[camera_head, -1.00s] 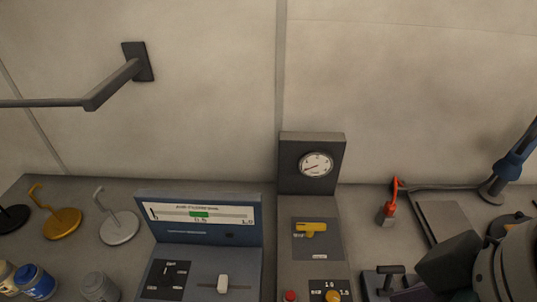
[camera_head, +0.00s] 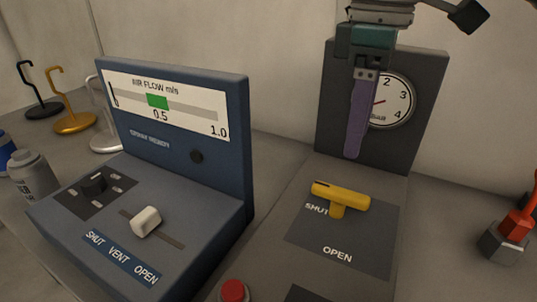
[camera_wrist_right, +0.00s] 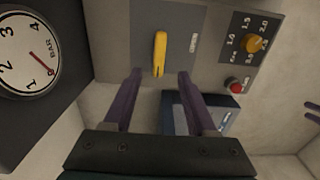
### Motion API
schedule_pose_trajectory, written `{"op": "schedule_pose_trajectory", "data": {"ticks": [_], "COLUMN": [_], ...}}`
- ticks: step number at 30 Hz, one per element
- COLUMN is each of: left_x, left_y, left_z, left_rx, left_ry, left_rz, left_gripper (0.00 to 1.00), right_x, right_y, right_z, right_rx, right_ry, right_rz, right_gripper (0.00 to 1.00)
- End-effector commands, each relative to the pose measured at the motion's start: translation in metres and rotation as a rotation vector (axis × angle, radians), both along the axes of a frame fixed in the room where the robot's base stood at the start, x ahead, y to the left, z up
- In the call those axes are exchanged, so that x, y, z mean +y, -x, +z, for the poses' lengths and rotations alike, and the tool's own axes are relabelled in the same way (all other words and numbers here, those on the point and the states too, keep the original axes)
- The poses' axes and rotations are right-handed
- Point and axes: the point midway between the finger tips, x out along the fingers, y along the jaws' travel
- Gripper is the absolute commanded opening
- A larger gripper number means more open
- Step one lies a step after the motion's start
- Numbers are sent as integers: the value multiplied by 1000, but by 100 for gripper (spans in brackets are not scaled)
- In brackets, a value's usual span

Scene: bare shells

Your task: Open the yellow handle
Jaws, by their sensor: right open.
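The yellow handle (camera_head: 341,197) is a T-shaped lever on a dark plate (camera_head: 335,240) marked SHUT at its left and OPEN below. Its bar lies crosswise beside the SHUT mark. My right gripper (camera_head: 354,155) hangs above and behind the handle in the head view, in front of the gauge. In the right wrist view, its purple fingers (camera_wrist_right: 158,76) are spread apart and empty, with the handle (camera_wrist_right: 160,54) just beyond and between the tips.
The BAR gauge (camera_head: 390,101) stands on an upright panel behind the handle. A red button (camera_head: 233,290) is in front. A blue air-flow console (camera_head: 220,187) with a white slider (camera_head: 146,221) is at left. A red-handled object (camera_head: 515,225) is at right.

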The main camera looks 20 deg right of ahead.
Motion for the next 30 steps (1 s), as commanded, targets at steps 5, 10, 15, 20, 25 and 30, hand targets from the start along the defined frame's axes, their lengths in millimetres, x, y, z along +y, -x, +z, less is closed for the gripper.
{"op": "schedule_pose_trajectory", "data": {"ticks": [5, 10, 15, 20, 25, 30], "left_x": [2, 3, 4, 4, 3, 2], "left_y": [-1, -1, -1, -1, -1, -1], "left_z": [-2, -3, -5, -7, -7, -7], "left_rx": [-3, -5, -5, -5, -4, -4], "left_ry": [-6, -11, -12, -11, -11, -6], "left_rz": [-1, -3, -3, -4, -3, -1], "left_gripper": [50, 50, 50, 50, 50, 50], "right_x": [-3, -3, -2, -2, -3, -3], "right_y": [-1, 0, 0, -1, -1, -1], "right_z": [-12, -44, -75, -93, -98, -98], "right_rx": [4, 5, 4, 1, 0, 0], "right_ry": [0, 0, 0, 1, 1, 1], "right_rz": [-6, -6, -5, -5, -4, -4], "right_gripper": [57, 57, 57, 57, 57, 57]}}
